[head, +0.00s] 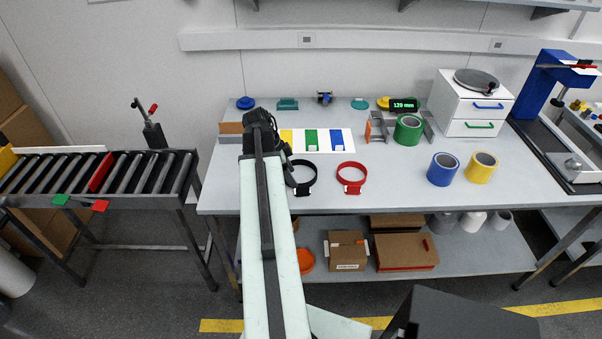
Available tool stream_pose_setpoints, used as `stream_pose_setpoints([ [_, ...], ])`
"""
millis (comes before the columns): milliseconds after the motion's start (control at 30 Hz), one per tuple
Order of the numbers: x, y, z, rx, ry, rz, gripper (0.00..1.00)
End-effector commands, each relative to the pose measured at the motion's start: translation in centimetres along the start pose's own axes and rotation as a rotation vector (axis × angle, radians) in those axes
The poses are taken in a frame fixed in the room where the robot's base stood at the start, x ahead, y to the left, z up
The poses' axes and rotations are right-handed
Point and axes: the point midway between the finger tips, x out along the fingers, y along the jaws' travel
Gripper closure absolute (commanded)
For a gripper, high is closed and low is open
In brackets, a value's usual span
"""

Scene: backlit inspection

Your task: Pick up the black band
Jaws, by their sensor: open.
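The black band (305,188) is a dark open loop lying on the grey workbench (400,184), just right of the end of my arm. A similar red band (351,188) lies to its right. My gripper (277,141) is above the bench at the far end of my arm, a little above and left of the black band in the picture. It is open and appears empty. My gripper and arm hide part of the bench and may cover the band's left edge. I cannot tell the height of my gripper over the bench.
A white sheet with yellow, green and blue patches (311,140) lies behind the bands. Green tape (408,130), blue tape (443,169) and yellow tape (481,167) stand to the right. A roller conveyor (130,172) is at left.

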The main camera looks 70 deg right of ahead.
Motion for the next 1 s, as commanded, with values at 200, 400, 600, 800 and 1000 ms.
stream_pose_setpoints([
  [200, 0.7, 0.2, -1.7, 0.068, 0.009, 0.011, 0.41],
  [400, 3.3, 0.2, -1.4, 0.066, 0.008, 0.011, 0.41],
  [600, 3.7, 0.1, -1.5, 0.065, 0.008, 0.011, 0.41],
  [800, 7.1, -0.1, -1.1, 0.064, 0.008, 0.010, 0.41],
  [1000, 8.5, 0.0, -1.4, 0.064, 0.008, 0.010, 0.41],
])
